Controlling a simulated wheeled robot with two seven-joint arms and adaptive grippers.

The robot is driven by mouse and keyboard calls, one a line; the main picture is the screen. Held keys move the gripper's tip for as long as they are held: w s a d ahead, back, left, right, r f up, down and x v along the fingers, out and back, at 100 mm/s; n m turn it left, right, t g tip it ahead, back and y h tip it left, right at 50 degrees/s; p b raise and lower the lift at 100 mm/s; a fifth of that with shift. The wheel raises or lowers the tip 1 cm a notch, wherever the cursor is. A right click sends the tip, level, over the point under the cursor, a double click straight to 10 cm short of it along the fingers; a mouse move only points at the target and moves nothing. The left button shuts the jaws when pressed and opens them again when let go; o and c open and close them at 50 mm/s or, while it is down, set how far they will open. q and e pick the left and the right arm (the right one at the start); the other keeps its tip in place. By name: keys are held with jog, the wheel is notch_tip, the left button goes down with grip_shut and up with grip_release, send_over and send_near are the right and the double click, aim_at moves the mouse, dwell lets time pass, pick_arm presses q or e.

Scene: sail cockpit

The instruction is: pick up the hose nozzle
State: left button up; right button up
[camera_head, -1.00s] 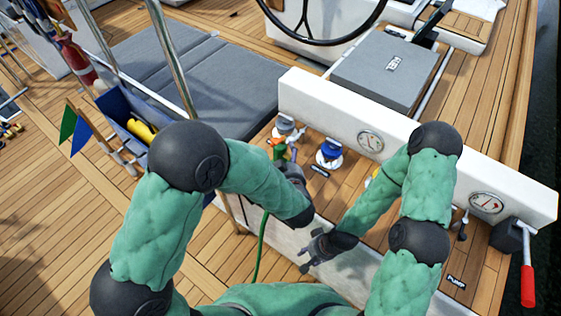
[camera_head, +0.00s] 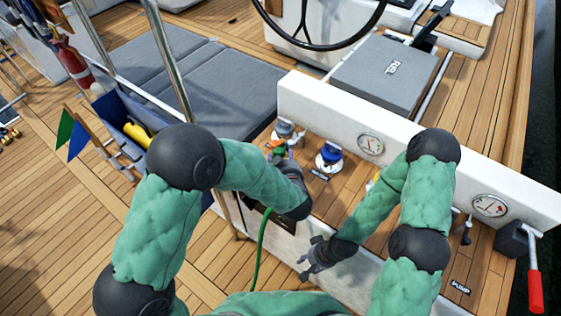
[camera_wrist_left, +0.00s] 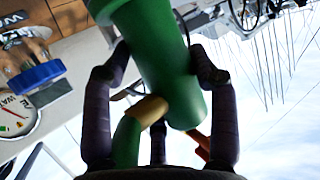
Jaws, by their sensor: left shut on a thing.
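The hose nozzle is a green cylinder (camera_wrist_left: 160,55) that fills the upper middle of the left wrist view. Its orange and green end shows in the head view (camera_head: 277,147). My left gripper (camera_head: 284,164) is shut on the nozzle, with dark fingers on both sides of it in the left wrist view (camera_wrist_left: 158,85). A tan collar and a green hose bend come off its lower side. The green hose (camera_head: 262,245) hangs below the gripper in the head view. My right gripper (camera_head: 308,257) is lower, open and empty, in front of the white wall.
A blue-capped winch-like fitting (camera_head: 329,155) and a grey-capped one (camera_head: 285,131) stand on the wooden deck beside the left gripper. A white coaming with gauges (camera_head: 371,144) runs behind. A blue bin (camera_head: 120,108) with a yellow item stands left. A red-handled lever (camera_head: 535,290) is far right.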

aim_at(282, 149)
pick_arm(q)
jog(key=shift+r, duration=0.15)
jog(key=shift+r, duration=0.2)
jog(key=r+p, duration=0.1)
jog(key=r, duration=0.1)
jog(key=r+p, duration=0.1)
jog(key=p, duration=0.1)
jog(key=shift+s+a+r, duration=0.1)
jog(key=shift+s+r, duration=0.1)
jog(key=shift+r, duration=0.2)
jog(key=s+r+p, duration=0.1)
jog(key=s+a+r+p, duration=0.1)
jog(key=r, duration=0.1)
jog(key=s+a+r, duration=0.1)
jog(key=s+r, duration=0.1)
jog(key=shift+a+r+p, duration=0.1)
jog(key=shift+r+p, duration=0.1)
jog(key=shift+p, duration=0.2)
jog(key=s+a+r+p, duration=0.4)
jog(key=s+r+p, duration=0.2)
jog(key=s, duration=0.2)
jog(key=shift+a, duration=0.15)
jog(key=shift+w+a, duration=0.1)
jog(key=shift+w, duration=0.05)
